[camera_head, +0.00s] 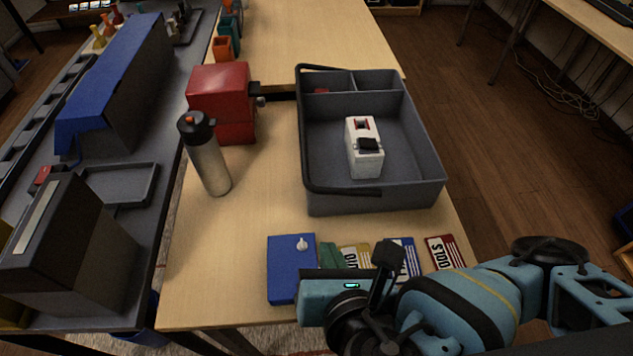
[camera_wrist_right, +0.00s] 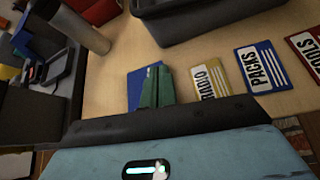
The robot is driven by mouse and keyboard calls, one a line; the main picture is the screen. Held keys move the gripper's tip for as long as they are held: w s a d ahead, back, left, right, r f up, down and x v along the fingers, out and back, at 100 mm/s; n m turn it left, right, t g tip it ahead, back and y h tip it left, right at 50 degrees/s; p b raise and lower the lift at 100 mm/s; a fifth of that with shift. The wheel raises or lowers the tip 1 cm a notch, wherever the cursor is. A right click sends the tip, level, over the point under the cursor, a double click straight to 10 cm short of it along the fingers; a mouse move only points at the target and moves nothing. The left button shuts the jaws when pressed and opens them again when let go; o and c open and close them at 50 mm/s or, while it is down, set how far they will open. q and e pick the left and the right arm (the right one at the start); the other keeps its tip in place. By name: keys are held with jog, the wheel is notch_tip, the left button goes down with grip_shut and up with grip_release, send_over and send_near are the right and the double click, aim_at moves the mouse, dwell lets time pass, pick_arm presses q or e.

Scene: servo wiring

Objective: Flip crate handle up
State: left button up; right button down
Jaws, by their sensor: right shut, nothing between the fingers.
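A grey open crate (camera_head: 425,150) stands on the wooden table, with its near edge also at the top of the right wrist view (camera_wrist_right: 200,22). Its dark handle (camera_head: 302,130) lies folded down along the crate's left rim, its arms reaching along the near and far walls. My right gripper (camera_head: 329,252) is at the table's near edge, in front of the crate and apart from it. Its green fingers (camera_wrist_right: 157,86) are shut and empty, pointing toward the crate side of the table. My left gripper is not in view.
A white device (camera_head: 364,160) sits inside the crate. A bottle (camera_head: 208,165) and red machine (camera_head: 220,95) stand left of it. A blue box (camera_head: 288,262) and labelled cards (camera_head: 446,252) lie near my right gripper. Bare tabletop (camera_head: 240,225) lies left of the crate's near corner.

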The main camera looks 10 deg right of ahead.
aim_at(318, 196)
jog(key=shift+w, duration=0.1)
jog(key=b+x, duration=0.2)
jog(key=x, duration=0.6)
jog(key=shift+w+d+f, duration=0.1)
jog(key=shift+w+f, duration=0.1)
jog(key=shift+w, duration=0.1)
jog(key=r, duration=0.1)
jog(key=w+r, duration=0.1)
jog(key=shift+w+d+r, duration=0.1)
jog(key=shift+d+r, duration=0.05)
jog(key=shift+r, duration=0.15)
jog(key=shift+d+r, duration=0.15)
jog(key=shift+r, duration=0.3)
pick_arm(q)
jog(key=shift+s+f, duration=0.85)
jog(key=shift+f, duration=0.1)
pick_arm(e)
jog(key=shift+w, duration=0.1)
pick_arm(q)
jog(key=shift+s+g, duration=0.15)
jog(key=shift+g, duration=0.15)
pick_arm(e)
jog(key=shift+r, duration=0.1)
